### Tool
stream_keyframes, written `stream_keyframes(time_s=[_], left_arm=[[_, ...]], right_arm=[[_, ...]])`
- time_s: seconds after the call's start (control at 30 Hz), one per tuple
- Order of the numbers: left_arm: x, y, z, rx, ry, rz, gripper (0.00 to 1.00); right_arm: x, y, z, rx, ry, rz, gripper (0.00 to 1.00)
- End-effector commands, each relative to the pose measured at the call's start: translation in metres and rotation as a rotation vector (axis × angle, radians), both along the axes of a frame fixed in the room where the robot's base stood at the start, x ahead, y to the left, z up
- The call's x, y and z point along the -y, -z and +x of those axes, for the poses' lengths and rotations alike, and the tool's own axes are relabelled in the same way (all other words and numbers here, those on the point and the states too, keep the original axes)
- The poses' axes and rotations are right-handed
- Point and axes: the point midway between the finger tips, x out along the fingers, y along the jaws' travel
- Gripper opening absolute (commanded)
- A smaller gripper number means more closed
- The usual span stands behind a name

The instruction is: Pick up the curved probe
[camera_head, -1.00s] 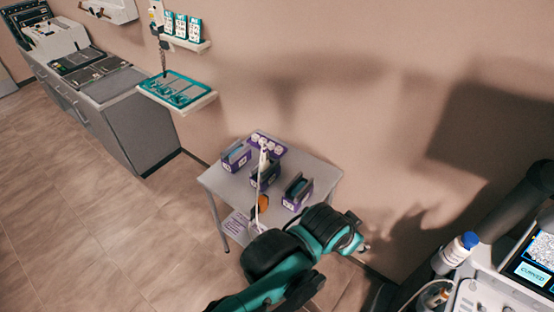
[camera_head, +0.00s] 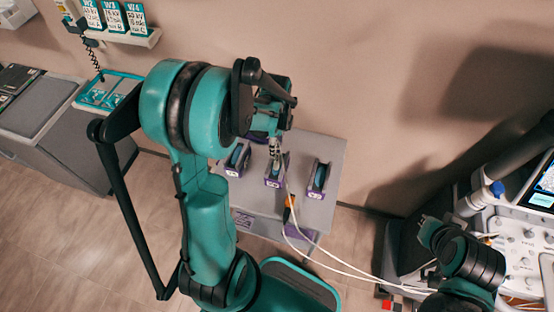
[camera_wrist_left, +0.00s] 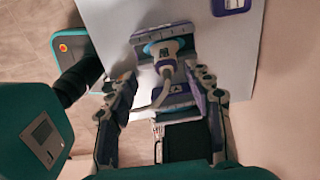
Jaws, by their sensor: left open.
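The low grey table (camera_head: 328,150) bears several purple holders. The middle holder (camera_head: 277,182) stands under my left gripper (camera_head: 277,150), which points down at it. In the left wrist view, a white probe with a teal end (camera_wrist_left: 166,58) sits in its purple holder (camera_wrist_left: 160,32). My left gripper (camera_wrist_left: 166,92) is open, with one finger on each side of the probe's handle, not visibly closed on it. Which probe is the curved one cannot be read. My right gripper (camera_head: 430,230) shows at lower right; its jaws are unclear.
A left holder (camera_head: 237,160) and a right holder (camera_head: 318,178) flank the middle one. White cables (camera_head: 335,258) run from the table towards the scan machine (camera_head: 520,235) at right. A wall shelf (camera_head: 130,38) and grey cabinet (camera_head: 75,135) are at left.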

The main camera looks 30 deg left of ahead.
Motion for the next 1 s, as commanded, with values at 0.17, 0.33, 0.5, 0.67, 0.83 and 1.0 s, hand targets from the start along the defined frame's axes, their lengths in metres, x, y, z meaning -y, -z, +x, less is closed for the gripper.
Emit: stream_keyframes(time_s=[0.17,0.33,0.5,0.67,0.83,1.0], left_arm=[[-0.001,0.024,0.002,0.0,0.0,0.0,0.51],[-0.002,0.05,0.008,0.001,-0.001,0.0,0.51],[-0.002,0.069,0.008,0.001,-0.002,0.0,0.51],[-0.002,0.071,0.008,0.001,-0.002,0.0,0.51],[-0.002,0.07,0.008,0.002,-0.002,0.0,0.35],[-0.002,0.07,0.008,0.002,-0.002,0.0,0.0]], right_arm=[[0.0,0.009,0.0,0.0,0.0,0.0,0.0],[0.0,0.019,0.0,0.0,0.0,0.0,0.0],[0.0,0.024,0.0,0.0,0.0,0.0,0.0],[0.0,0.024,0.0,0.0,0.0,0.0,0.0],[0.0,0.024,0.0,0.0,0.0,0.0,0.0],[0.0,0.024,0.0,0.0,0.0,0.0,0.0]])
